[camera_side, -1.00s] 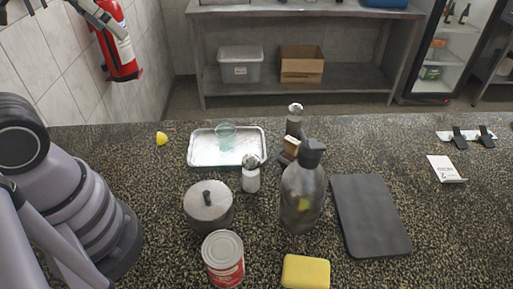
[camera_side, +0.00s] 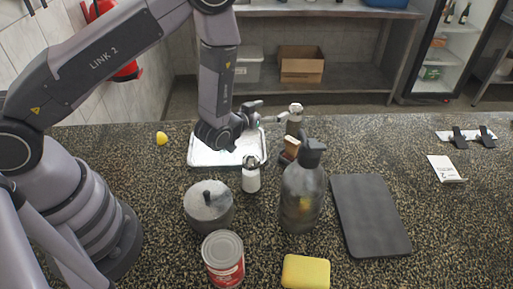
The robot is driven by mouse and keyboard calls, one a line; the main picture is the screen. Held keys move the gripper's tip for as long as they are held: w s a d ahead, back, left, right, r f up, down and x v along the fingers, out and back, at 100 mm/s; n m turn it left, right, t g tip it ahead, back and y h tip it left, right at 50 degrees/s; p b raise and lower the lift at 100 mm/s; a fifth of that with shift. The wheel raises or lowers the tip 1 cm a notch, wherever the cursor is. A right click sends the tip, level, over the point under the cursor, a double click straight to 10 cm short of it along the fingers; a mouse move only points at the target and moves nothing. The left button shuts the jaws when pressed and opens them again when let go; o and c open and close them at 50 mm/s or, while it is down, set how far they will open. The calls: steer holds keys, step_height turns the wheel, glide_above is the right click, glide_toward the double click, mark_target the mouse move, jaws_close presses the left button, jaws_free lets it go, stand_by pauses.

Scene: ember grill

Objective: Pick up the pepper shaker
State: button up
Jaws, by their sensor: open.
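The pepper shaker (camera_side: 294,123), dark with a shiny metal cap, stands upright at the back of the counter, right of the metal tray. My gripper (camera_side: 273,112) is open, just left of the shaker, with its fingers pointing right towards it. One finger appears close to the shaker's upper part; I cannot tell whether they touch. A second, white shaker with a metal cap (camera_side: 251,176) stands nearer, in front of the tray.
The metal tray (camera_side: 200,158) lies under my arm; the glass on it is mostly hidden. A small brown-topped object (camera_side: 290,148) and a tall dark bottle (camera_side: 302,195) stand in front of the pepper shaker. A pot (camera_side: 208,210), can (camera_side: 223,262), sponge (camera_side: 306,272) and black board (camera_side: 370,215) are nearer.

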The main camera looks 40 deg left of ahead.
mark_target(292, 109)
steer(key=shift+m+t, duration=0.3)
steer(key=shift+t, duration=0.2)
steer(key=w+f, duration=0.2)
steer(key=w, duration=0.2)
steer(key=w+f, duration=0.1)
steer(key=w, duration=0.3)
steer(key=w+f, duration=0.2)
steer(key=w, duration=0.1)
steer(key=shift+w+d+f, duration=0.15)
steer(key=shift+w+f, duration=0.15)
steer(key=shift+w, duration=0.1)
steer(key=shift+c, duration=0.3)
steer(key=c, duration=1.3)
steer(key=shift+o, duration=0.2)
steer(key=shift+r, duration=0.15)
